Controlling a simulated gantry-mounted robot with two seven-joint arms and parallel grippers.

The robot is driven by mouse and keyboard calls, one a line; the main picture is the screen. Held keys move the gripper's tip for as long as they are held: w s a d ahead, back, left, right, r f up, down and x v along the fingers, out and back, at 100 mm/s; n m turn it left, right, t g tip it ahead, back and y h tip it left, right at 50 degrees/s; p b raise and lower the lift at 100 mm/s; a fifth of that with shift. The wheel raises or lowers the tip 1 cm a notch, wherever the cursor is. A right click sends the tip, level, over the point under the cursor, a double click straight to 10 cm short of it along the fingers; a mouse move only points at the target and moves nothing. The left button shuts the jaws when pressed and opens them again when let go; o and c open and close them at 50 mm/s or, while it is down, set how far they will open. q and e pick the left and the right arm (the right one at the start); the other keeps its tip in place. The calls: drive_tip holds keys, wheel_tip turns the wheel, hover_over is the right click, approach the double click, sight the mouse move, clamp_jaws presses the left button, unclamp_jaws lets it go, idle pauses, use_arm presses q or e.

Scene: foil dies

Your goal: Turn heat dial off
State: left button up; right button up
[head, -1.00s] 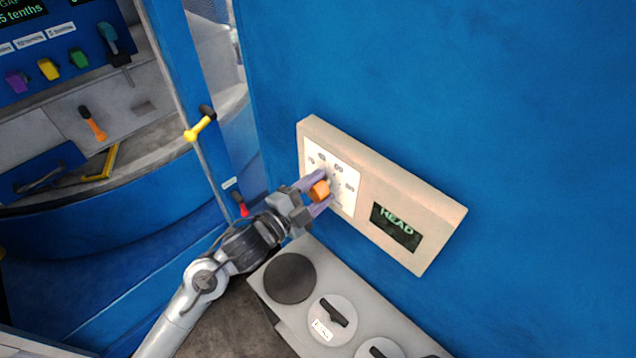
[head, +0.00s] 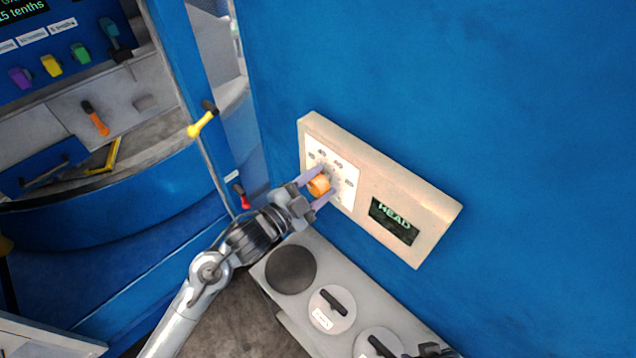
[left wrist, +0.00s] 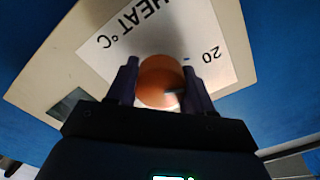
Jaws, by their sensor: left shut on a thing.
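The heat dial is an orange round knob (head: 318,186) on a white scale plate (head: 347,183), set in a cream panel on the blue wall. My left gripper (head: 319,189) has its purple fingers on either side of the knob and is shut on it. In the left wrist view the orange knob (left wrist: 160,82) sits between the two dark fingers, below the printed "HEAT °C" and beside the mark "20". Part of the scale is hidden behind the fingers. A bit of dark metal at the bottom edge may be my right arm; its gripper cannot be made out.
A dark display (head: 394,220) reading "HEAD" is on the same cream panel (head: 436,215). Below is a grey box (head: 300,313) with round black-handled switches. A yellow lever (head: 201,122) and a red-ended lever (head: 243,198) stand to the left of the gripper.

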use_arm(q)
drive_tip(key=o, duration=1)
drive_tip(key=shift+s+a, duration=0.3)
drive_tip(key=shift+a, duration=0.05)
drive_tip(key=shift+b+v, duration=1.45)
drive_tip(key=shift+v, duration=3.55)
drive_tip(key=shift+d, duration=0.1)
